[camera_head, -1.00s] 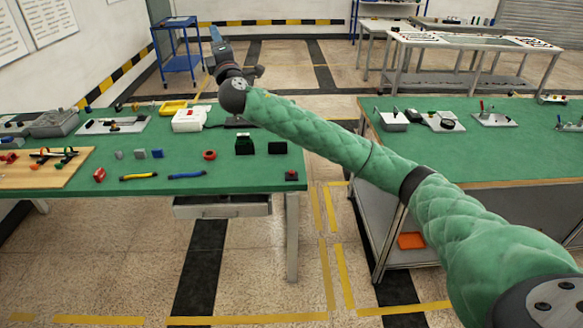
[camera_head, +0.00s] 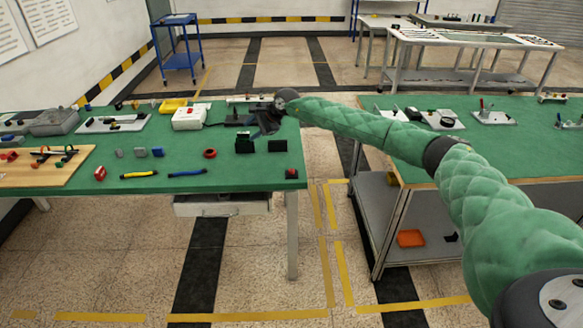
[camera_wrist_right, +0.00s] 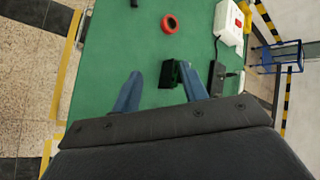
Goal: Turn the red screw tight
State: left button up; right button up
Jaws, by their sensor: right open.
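I cannot tell for certain which part is the red screw. A wooden board (camera_head: 28,176) at the left of the green table carries several small levers or screws with red, orange and green ends, and a red part (camera_head: 10,156) sits at its far left. My right gripper (camera_head: 262,121) is over the far right part of that table, well to the right of the board. Nothing is held. My left gripper is out of view.
A second green table (camera_head: 480,160) stands at the right. Clear floor lies between them.

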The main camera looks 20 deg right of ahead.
jog(key=s+d+f+n+g+h, duration=0.4)
jog(key=d+f+n, duration=0.15)
jog(key=d, duration=0.25)
jog(key=n+g+h, duration=0.2)
jog(key=n, duration=0.1)
send_over(291, 170)
jog(key=shift+w+f, duration=0.35)
jog(key=shift+f, duration=0.2)
jog(key=shift+s+d+n+g, duration=0.15)
jog(key=shift+s+n+g, duration=0.25)
jog(key=shift+n, duration=0.45)
jog(key=shift+f, duration=0.35)
pick_arm(q)
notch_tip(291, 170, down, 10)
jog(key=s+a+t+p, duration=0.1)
jog(key=p, duration=0.2)
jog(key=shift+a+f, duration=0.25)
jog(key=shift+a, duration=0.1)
pick_arm(e)
notch_tip(291, 170, down, 7)
jog(key=shift+w+f, duration=0.1)
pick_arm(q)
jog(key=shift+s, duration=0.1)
pick_arm(e)
jog(key=c, duration=0.9)
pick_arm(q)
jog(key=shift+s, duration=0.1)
pick_arm(e)
grip_shut()
